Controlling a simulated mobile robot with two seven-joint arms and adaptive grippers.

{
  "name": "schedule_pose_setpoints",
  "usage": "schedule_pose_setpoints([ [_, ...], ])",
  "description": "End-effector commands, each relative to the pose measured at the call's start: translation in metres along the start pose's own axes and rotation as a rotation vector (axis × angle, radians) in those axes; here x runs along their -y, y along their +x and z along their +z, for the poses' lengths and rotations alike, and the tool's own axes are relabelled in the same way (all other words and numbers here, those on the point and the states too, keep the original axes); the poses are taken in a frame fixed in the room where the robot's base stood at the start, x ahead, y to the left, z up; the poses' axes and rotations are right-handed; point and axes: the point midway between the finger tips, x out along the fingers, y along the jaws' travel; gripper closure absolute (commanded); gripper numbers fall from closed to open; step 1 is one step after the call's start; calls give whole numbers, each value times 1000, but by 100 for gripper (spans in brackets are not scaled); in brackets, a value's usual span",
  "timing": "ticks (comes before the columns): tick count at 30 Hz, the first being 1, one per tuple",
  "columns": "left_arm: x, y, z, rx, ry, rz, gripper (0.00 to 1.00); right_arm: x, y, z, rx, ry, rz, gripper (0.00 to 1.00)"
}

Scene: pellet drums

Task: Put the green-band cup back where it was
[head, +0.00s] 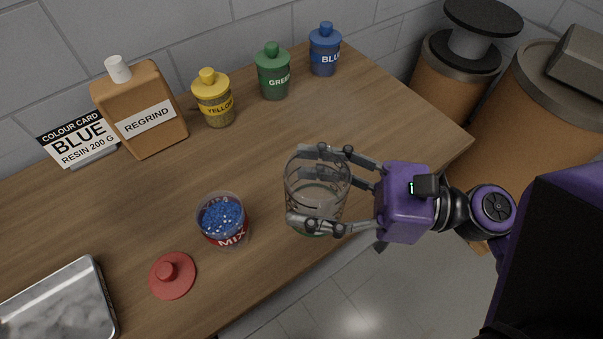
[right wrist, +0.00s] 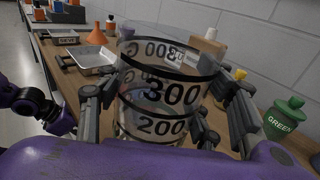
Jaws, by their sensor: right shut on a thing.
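A clear cup (head: 318,186) with a greenish band low on it is held upright near the table's front edge in the head view. It looks empty. My right gripper (head: 325,187) is shut on it, with fingers on both sides of its wall. In the right wrist view the cup (right wrist: 165,85) fills the middle and shows dark marks 300 and 200. Its base is hidden there, and I cannot tell how high it is above the wood. My left gripper is not in the head view; the right wrist view shows only a purple and black arm part of mine at the left.
A red-labelled MIX tub (head: 222,220) of blue pellets stands left of the cup, near a red lid (head: 172,275) and metal tray (head: 98,275). Yellow (head: 213,97), green (head: 273,71) and blue (head: 324,50) jars and a REGRIND bottle (head: 140,108) line the back. Bare wood lies between.

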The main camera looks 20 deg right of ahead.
Motion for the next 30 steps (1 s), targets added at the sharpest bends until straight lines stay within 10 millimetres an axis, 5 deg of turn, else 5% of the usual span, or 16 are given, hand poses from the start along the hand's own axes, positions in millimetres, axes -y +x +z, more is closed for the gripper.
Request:
schedule_pose_setpoints([
  [11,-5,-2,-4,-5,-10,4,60,84,15,-35,3,-3,-2,67],
  [15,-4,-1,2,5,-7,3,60,108,19,-64,2,5,-3,67],
  [30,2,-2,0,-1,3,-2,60,135,23,-118,2,3,-2,67],
])
